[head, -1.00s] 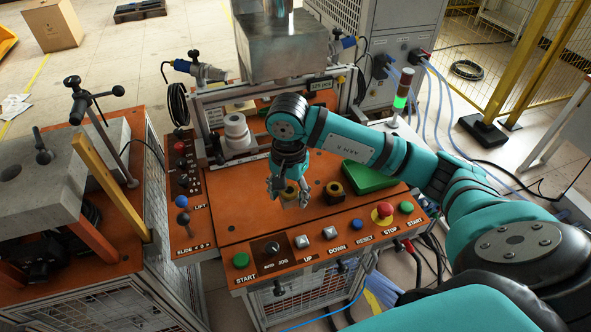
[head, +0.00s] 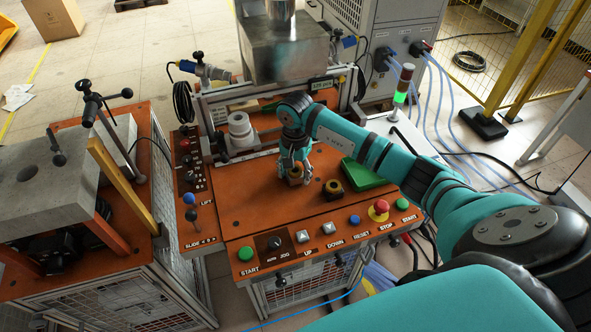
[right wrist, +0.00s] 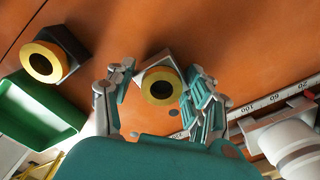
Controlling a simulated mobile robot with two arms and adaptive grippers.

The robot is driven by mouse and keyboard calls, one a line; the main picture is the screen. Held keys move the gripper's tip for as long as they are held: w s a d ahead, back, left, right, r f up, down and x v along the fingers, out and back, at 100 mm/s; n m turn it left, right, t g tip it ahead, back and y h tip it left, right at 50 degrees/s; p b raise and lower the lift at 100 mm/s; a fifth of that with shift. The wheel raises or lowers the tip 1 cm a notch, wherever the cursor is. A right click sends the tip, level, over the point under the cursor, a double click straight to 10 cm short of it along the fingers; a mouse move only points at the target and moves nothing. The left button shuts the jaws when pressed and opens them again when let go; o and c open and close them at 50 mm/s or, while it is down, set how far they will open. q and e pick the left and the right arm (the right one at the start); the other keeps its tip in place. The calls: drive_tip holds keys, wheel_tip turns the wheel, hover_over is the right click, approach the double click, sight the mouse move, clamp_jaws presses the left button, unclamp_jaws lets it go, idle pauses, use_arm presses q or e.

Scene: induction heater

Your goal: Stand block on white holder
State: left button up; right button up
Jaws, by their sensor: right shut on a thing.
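My right gripper (head: 294,168) is low over the orange table and shut on a block with a brass ring on top (head: 297,172). In the right wrist view the block (right wrist: 148,72) sits between the two fingers (right wrist: 160,100), ring facing the camera. I cannot tell whether it still touches the table. A second such block (head: 333,190) stands to the right, beside the green tray. The white holder (head: 239,130), a stepped round piece, stands behind and left of my right gripper; it also shows in the right wrist view (right wrist: 296,140). My left gripper is out of view.
A green tray (head: 362,176) lies at the table's right. A big metal block (head: 285,50) hangs above the back frame. Buttons and a red stop knob (head: 379,207) line the front edge. The orange tabletop (head: 250,205) left of my right gripper is clear.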

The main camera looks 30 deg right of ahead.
drive_tip(key=shift+f, duration=0.2)
drive_tip(key=o, duration=1.3)
drive_tip(key=shift+r, duration=0.1)
drive_tip(key=shift+c, duration=0.2)
